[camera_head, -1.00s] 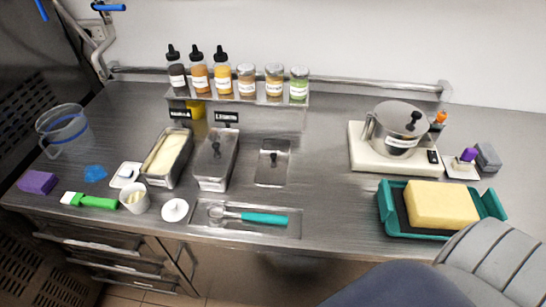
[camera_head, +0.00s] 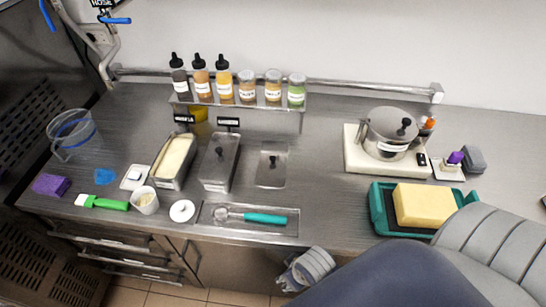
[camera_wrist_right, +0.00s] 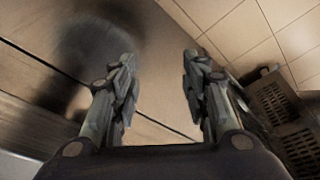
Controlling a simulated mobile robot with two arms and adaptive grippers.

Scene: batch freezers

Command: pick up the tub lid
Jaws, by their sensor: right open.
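The white round tub lid (camera_head: 182,211) lies flat near the front edge of the steel counter, with a small bump on top. It is just right of the white tub (camera_head: 145,201), which stands upright and uncovered with pale contents. My right gripper (camera_head: 292,274) is below the counter's front edge, right of and lower than the lid, and apart from it. In the right wrist view the gripper (camera_wrist_right: 160,75) is open with nothing between its fingers; the lid is not in that view. My left gripper is not in view.
A tray with a teal-handled scoop (camera_head: 264,217) lies right of the lid. A green-handled spatula (camera_head: 104,203) lies left of the tub. Metal pans (camera_head: 219,165) stand behind. A teal tray (camera_head: 378,205) with a yellow block is at the right. Drawers are below the counter.

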